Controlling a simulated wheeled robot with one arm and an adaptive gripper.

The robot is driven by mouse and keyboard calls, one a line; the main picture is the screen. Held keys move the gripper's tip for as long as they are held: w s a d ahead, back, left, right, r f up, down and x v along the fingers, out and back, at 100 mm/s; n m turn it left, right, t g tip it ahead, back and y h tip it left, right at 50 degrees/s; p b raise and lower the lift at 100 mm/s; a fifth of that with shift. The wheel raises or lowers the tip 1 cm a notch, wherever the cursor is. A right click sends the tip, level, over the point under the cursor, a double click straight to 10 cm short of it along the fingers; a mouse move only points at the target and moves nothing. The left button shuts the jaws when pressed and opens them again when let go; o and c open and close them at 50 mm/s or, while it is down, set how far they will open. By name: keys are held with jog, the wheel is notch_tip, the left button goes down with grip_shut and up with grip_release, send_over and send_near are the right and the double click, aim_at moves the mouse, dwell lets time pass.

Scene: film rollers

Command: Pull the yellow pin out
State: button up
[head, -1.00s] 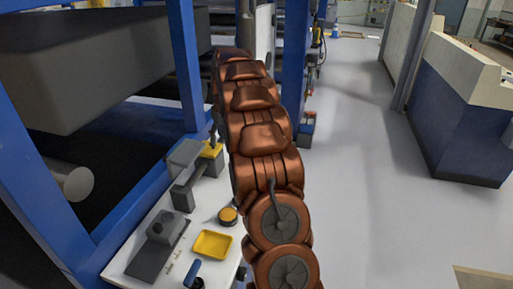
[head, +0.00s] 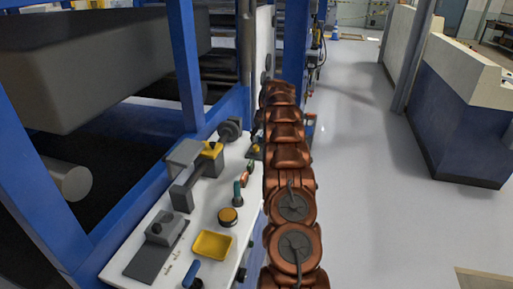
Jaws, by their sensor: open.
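A yellow piece (head: 212,151) with a small black top stands on a grey clamp-like fixture at the far left part of the white panel; I cannot tell for sure that it is the yellow pin. A second small yellow spot (head: 256,149) shows beside my arm, too small to identify. My copper-coloured arm reaches away along the panel's right edge. My gripper is not visible; the far end of the arm hides it or it lies beyond. Nothing is seen touching the yellow piece.
Blue frame posts (head: 186,62) stand left. The grey floor (head: 365,200) to the right is open.

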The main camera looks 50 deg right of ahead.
aim_at(256, 147)
jog(key=shift+p+x, duration=1.25)
jog(key=shift+x, duration=2.65)
jog(key=shift+s, duration=0.1)
jog(key=shift+f, duration=0.1)
grip_shut()
